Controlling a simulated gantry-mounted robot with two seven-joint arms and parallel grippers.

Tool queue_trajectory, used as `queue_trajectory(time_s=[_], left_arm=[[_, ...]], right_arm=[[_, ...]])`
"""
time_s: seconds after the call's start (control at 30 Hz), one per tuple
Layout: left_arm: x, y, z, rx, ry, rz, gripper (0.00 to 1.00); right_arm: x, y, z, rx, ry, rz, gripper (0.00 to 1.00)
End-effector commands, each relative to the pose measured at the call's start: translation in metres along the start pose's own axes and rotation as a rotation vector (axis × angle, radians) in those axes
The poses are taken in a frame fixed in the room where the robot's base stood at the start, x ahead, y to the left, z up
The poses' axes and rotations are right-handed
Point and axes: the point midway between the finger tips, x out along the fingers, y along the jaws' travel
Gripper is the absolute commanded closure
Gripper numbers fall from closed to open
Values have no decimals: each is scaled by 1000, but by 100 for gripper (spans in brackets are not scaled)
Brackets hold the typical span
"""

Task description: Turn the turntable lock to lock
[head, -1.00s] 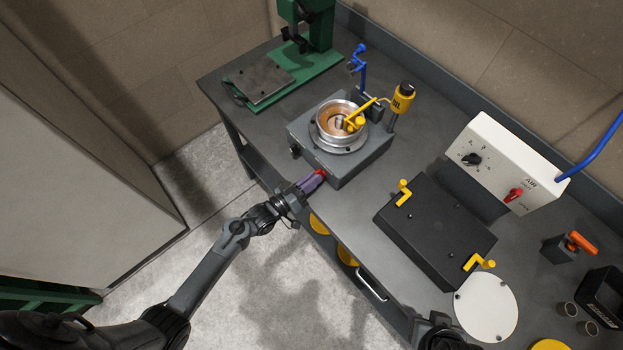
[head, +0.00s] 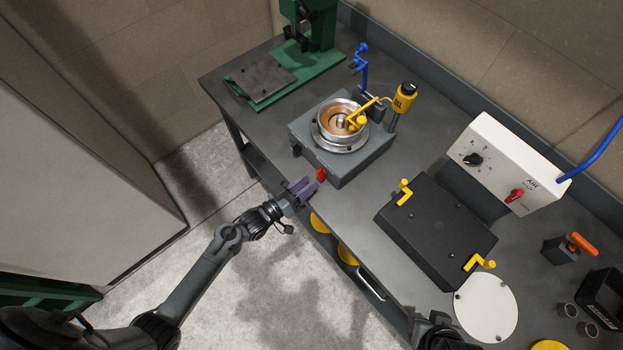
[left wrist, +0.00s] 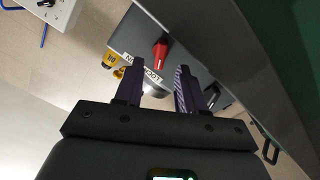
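The turntable unit (head: 345,165) is a grey box with a silver bowl (head: 338,120) on top. Its small red lock lever (head: 321,174) is on the front face. The lever shows in the left wrist view (left wrist: 160,51) beside a white label with upside-down lettering (left wrist: 140,70). My left gripper (head: 305,186) has purple fingers and is just in front of the lever, apart from it. In the left wrist view its fingers (left wrist: 159,66) are spread and empty, with the lever beyond the gap. A dark part of my right arm shows at the bottom edge; its fingers cannot be made out.
A yellow oiler (head: 403,97) and blue valve (head: 361,62) stand behind the turntable unit. A green press (head: 312,45) is at the back. A black plate with yellow handles (head: 437,228) and a white control box (head: 507,160) are to the right. The bench front has a drawer handle (head: 372,288).

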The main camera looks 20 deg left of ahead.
Motion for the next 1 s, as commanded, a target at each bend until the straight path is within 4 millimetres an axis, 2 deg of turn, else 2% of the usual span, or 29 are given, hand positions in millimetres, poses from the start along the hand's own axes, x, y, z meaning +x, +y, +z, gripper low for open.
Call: queue_trajectory(time_s=[0.03, 0.2, 0.4, 0.6, 1.0], left_arm=[[-11, -1, 1, 0, -3, -2, 61], [-40, -1, 1, -1, -2, -2, 61], [-66, -1, 1, -1, -2, -3, 61], [-78, 0, 0, -1, 0, -2, 61], [-78, 0, 0, -1, 0, -2, 61]], right_arm=[[0, 0, 0, -2, 0, 1, 57], [0, 1, 0, -3, 0, 2, 57], [1, 0, 0, -2, 0, 2, 57], [1, 0, 0, 2, 0, -1, 57], [1, -2, 0, 7, 1, -5, 57]])
